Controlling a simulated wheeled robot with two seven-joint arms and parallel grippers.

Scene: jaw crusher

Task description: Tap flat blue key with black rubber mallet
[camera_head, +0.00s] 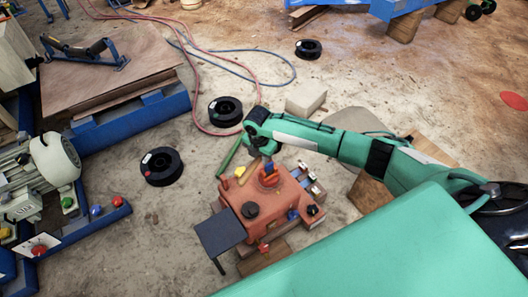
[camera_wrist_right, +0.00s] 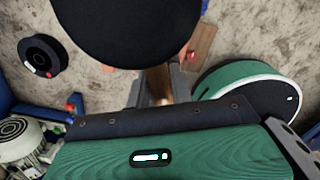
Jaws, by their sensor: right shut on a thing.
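My right gripper (camera_head: 268,166) reaches in from the right and points down over the red machine. In the right wrist view its jaws (camera_wrist_right: 160,92) are shut on the wooden handle of the black rubber mallet (camera_wrist_right: 125,28), whose large round black head fills the top. In the head view I cannot clearly separate the mallet from the gripper and machine. A small blue piece (camera_head: 293,214), perhaps the flat blue key, sits on the machine's right side; its shape is too small to be sure. The wrist view does not clearly show the key. My left gripper is not in view.
The red machine (camera_head: 282,200) has a black round part (camera_head: 250,210) on top and a dark square plate (camera_head: 220,232) beside it. Black spools (camera_head: 161,166) and hoses lie on the floor. A motor (camera_head: 52,160) and blue frame stand left. A pale block (camera_head: 306,100) lies behind.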

